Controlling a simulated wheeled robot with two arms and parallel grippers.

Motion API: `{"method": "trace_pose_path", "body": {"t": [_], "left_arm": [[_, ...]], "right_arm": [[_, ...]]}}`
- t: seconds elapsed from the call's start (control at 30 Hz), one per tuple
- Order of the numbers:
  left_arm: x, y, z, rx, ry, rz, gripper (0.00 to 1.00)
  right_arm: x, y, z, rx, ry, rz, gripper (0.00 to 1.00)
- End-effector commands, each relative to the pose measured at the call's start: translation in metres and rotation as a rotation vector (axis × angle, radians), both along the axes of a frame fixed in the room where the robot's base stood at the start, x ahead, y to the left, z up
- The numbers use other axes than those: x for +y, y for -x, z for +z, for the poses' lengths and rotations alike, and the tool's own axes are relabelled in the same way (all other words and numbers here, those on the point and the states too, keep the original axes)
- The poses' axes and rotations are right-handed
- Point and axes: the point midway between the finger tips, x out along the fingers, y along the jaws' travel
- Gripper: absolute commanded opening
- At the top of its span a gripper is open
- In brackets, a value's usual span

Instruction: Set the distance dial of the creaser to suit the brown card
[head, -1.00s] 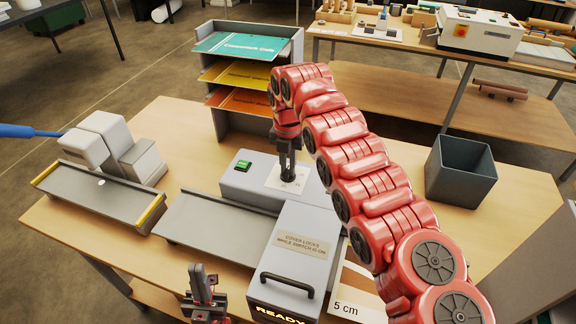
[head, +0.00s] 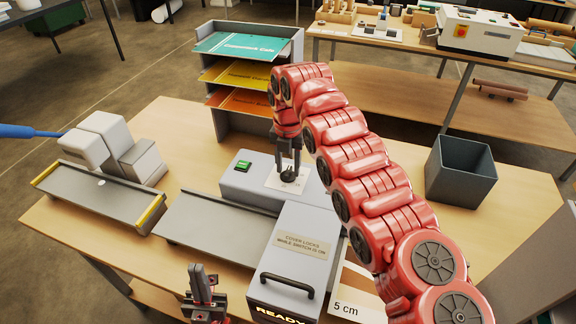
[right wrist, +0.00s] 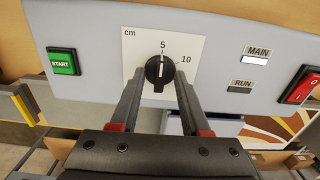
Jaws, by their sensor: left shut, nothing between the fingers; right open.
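The creaser's distance dial (right wrist: 159,72) is a black knob on a white "cm" plate, marked 5 and 10. Its white pointer line points at the 5. It also shows in the head view (head: 289,175). My right gripper (right wrist: 158,88) is open, its fingers on either side of the knob and apart from it. The brown card (head: 357,279) lies at the creaser's right, partly hidden by my right arm; a "5 cm" label (head: 345,308) is at its lower edge. My left gripper (head: 203,284) is shut and empty at the front edge.
The panel has a green START button (right wrist: 63,62), a lit MAIN lamp (right wrist: 255,60), a dark RUN lamp (right wrist: 240,87) and a red switch (right wrist: 302,88). The cover (head: 296,250) with its handle reads READY. A dark bin (head: 461,172) stands right; a paper rack (head: 243,60) stands behind.

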Motion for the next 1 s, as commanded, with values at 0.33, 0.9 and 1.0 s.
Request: {"method": "trace_pose_path", "body": {"t": [0.33,0.9,1.0], "left_arm": [[0.000,0.000,0.006,0.000,0.000,0.000,0.00],[0.000,0.000,0.110,0.000,0.000,0.000,0.00],[0.000,0.000,0.117,0.000,0.000,0.000,0.00]], "right_arm": [[0.003,0.001,0.055,0.000,-0.001,0.002,0.46],[0.000,0.000,0.164,-0.001,-0.001,0.001,0.46],[0.000,0.000,0.170,-0.001,-0.001,0.001,0.46]]}}
